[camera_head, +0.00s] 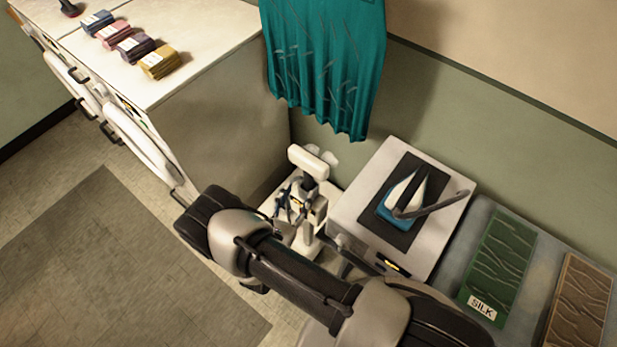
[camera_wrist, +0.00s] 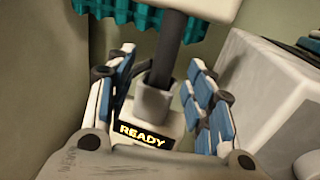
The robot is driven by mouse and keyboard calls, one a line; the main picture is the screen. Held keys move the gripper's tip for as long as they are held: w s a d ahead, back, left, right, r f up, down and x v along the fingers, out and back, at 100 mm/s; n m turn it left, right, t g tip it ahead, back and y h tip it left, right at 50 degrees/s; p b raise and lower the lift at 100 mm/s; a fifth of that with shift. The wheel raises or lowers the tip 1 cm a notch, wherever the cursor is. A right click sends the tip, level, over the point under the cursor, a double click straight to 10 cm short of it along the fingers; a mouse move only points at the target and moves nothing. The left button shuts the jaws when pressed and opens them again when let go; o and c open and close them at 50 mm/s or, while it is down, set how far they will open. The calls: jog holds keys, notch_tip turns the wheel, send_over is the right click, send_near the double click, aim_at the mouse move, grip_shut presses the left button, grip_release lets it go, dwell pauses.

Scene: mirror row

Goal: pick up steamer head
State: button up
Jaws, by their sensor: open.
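The steamer head (camera_head: 313,162) is a pale crossbar on a dark handle, standing upright in a grey holder on a white steamer stand beside the cabinet. In the wrist view, its dark handle (camera_wrist: 171,50) rises from the grey holder (camera_wrist: 152,103), and its white underside (camera_wrist: 205,8) shows at the top edge. My gripper (camera_wrist: 161,65) is open, with its blue-padded fingers on either side of the handle and holder. I see no clear contact. In the head view my gripper (camera_head: 298,203) is partly hidden by my arm and blends with the stand.
A teal pleated garment (camera_head: 330,60) hangs behind the steamer. A white block with an iron (camera_head: 408,195) stands close on the right, then green (camera_head: 500,262) and brown (camera_head: 580,300) panels. A white cabinet (camera_head: 185,30) with folded cloths stands left. A "READY" label (camera_wrist: 142,136) shows below the holder.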

aim_at(307, 183)
jog(key=shift+d+b+x, duration=0.2)
jog(key=shift+x, duration=1.6)
jog(key=shift+d+b+x, duration=0.15)
jog(key=shift+x, duration=1.65)
jog(key=shift+s, duration=0.15)
jog(key=shift+c, duration=0.3)
grip_shut()
jog(key=shift+r, duration=0.1)
